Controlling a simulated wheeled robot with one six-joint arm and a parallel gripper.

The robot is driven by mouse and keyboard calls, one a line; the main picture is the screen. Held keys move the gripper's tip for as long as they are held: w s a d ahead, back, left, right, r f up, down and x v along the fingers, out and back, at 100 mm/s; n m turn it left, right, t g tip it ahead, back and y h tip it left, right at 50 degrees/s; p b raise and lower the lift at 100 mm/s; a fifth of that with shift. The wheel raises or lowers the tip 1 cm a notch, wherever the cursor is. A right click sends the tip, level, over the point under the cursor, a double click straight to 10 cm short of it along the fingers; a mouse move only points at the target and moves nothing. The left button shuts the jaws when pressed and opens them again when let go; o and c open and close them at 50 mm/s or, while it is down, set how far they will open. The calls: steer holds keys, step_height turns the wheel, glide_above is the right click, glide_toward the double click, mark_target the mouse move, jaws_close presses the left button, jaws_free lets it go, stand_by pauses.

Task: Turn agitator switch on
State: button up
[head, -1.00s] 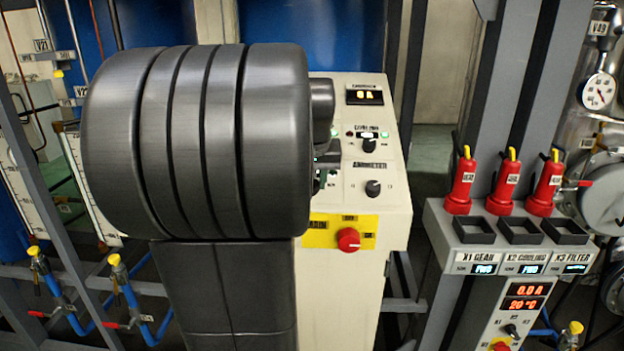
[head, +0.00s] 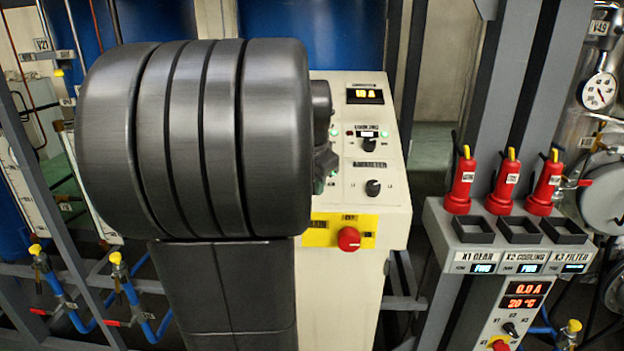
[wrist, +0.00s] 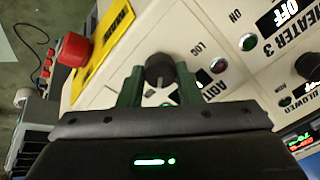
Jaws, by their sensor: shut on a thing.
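The agitator switch is a black round knob (wrist: 159,70) on the cream panel in the wrist view, beside a label that is partly hidden and reads upside down as "AGIT...". My gripper (wrist: 160,82) has its two dark green fingers on either side of this knob and is shut on it. A small lamp (wrist: 218,65) sits to the right of the knob. In the head view my large dark arm covers the left part of the control panel (head: 395,215), so the switch and fingertips are hidden there.
A red knob on a yellow plate (head: 349,238) sits on the panel front, close to my arm. Other black knobs (head: 373,188) and a lit display (head: 365,96) are on the panel top. Red plugs (head: 462,185) stand on a grey unit to the right.

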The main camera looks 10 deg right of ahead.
steer(key=shift+m, duration=0.6)
steer(key=o, duration=1)
steer(key=shift+r, duration=0.1)
steer(key=v, duration=1.3)
steer(key=shift+s+a+r, duration=0.1)
steer(key=shift+s+r, duration=0.1)
steer(key=shift+r, duration=0.1)
steer(key=shift+f, duration=0.1)
steer(key=x, duration=1.3)
steer(key=shift+w+f, duration=0.2)
steer(key=shift+f, duration=0.1)
